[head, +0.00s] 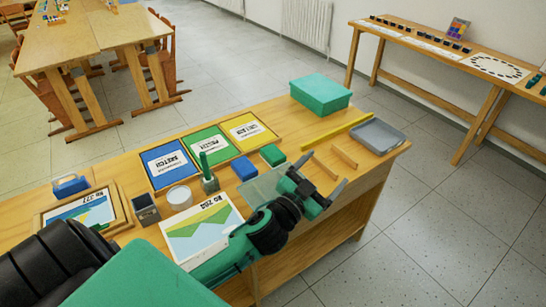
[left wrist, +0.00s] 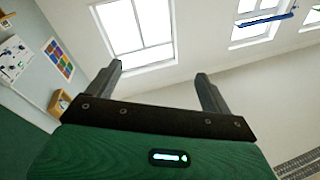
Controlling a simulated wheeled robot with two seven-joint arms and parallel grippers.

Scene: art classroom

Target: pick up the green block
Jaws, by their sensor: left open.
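The green block (head: 272,155) lies on the wooden table in the head view, just right of a blue block (head: 245,168). My left gripper (head: 322,173) is open and empty over the table's front right part. It is to the right of the green block and apart from it. My right gripper is not in view.
A clear tray (head: 258,190) lies partly behind my left wrist. Two wooden strips (head: 344,155), a yellow bar (head: 336,130), a grey tray (head: 377,135) and a green box (head: 320,92) are to the right. Folders (head: 209,148) and a green-handled holder (head: 210,182) are left of the blocks.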

